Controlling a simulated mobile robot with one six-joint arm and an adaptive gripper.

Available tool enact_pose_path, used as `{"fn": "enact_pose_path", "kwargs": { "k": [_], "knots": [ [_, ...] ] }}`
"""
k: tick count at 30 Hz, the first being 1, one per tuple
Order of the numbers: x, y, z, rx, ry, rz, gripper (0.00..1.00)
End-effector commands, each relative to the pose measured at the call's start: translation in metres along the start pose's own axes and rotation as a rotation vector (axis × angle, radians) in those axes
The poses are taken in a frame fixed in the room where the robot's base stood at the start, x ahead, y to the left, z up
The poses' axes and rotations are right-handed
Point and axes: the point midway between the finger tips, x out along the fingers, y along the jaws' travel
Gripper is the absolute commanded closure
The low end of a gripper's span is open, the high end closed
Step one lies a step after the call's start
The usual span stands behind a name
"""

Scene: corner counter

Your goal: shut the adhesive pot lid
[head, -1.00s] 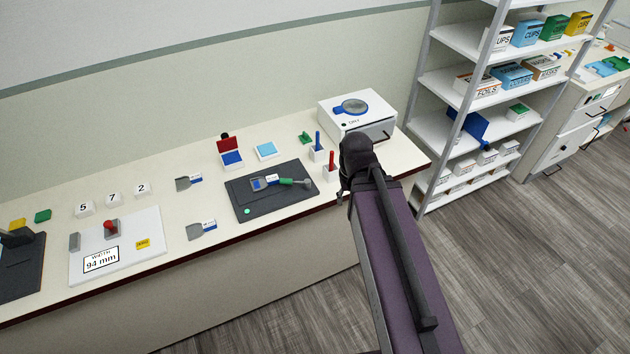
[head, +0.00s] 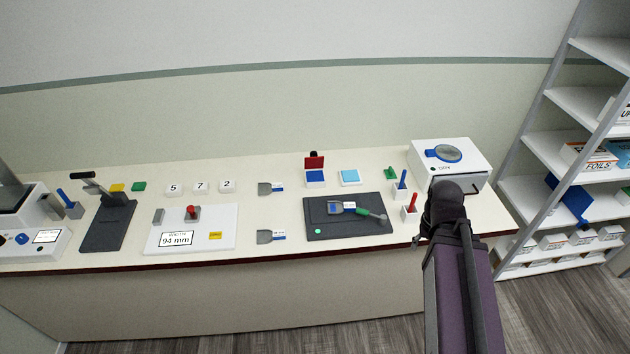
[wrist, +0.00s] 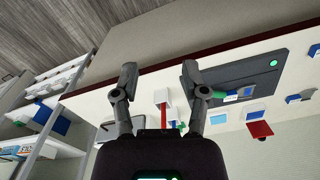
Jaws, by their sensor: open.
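A small white box with a blue inside (head: 315,178) and a raised red lid (head: 314,162) stands at the back of the counter; I take it for the adhesive pot. The lid stands open, with a black knob at its top. In the wrist view the red lid (wrist: 260,130) and the box (wrist: 255,113) show at lower right. My gripper (wrist: 159,72) is open and empty, its two fingers spread, with the pot off to their right. In the head view my arm ends at the right of the counter and its fingers are hidden.
A dark mat (head: 345,226) with a green-handled tool lies in front of the pot. A pale blue pad (head: 350,177) is beside it. Holders with blue and red sticks (head: 411,212) stand between pot and arm. A white machine (head: 450,160) is at the right end.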

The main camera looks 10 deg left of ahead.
Motion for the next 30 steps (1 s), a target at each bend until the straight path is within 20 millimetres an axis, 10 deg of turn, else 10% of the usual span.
{"fn": "enact_pose_path", "kwargs": {
  "k": [14,21,30],
  "knots": [
    [0.0,0.0,0.0,0.0,0.0,0.0,0.43],
    [0.006,0.0,0.0,0.0,0.0,0.0,1.0],
    [0.044,0.0,0.0,0.0,0.0,0.0,1.0]
  ]
}}
